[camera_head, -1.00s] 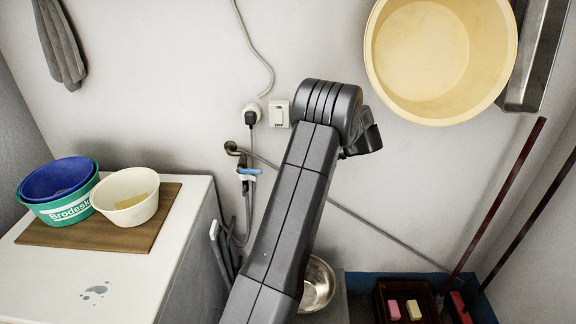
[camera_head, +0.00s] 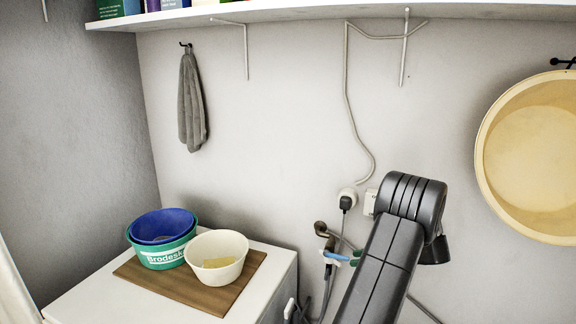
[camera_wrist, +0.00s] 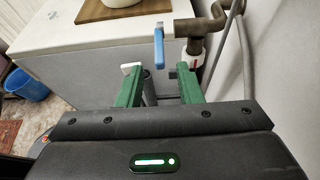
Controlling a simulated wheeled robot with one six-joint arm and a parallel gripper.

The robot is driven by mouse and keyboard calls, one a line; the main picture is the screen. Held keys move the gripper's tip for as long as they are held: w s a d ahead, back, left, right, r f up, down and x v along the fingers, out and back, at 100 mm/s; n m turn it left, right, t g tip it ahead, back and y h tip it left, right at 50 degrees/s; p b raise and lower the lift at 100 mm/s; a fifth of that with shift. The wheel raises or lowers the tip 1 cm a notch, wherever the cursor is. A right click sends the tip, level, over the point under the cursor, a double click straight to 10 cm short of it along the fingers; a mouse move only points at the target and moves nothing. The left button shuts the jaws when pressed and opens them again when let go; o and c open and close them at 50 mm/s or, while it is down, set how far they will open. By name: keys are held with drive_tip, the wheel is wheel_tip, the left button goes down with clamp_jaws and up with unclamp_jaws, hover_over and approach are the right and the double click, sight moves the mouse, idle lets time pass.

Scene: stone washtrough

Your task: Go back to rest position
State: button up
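My gripper shows in the wrist view (camera_wrist: 158,82). Its two green fingers stand apart with nothing held between them. Beyond the fingertips are a tap with a blue lever (camera_wrist: 159,48) and the side of a white cabinet. In the head view my dark grey arm rises from the bottom right of centre and bends at the top.
A white cabinet (camera_head: 85,300) bears a wooden board (camera_head: 205,298) with a white bowl (camera_head: 226,243) and nested blue and green basins (camera_head: 150,256). A grey cloth (camera_head: 190,105) hangs on the wall. A yellow tub (camera_head: 535,150) hangs at right. A shelf (camera_head: 300,14) runs above.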

sight(347, 257)
drive_tip(key=shift+p+x, duration=0.3)
drive_tip(key=shift+x, duration=2.05)
drive_tip(key=shift+d, duration=0.1)
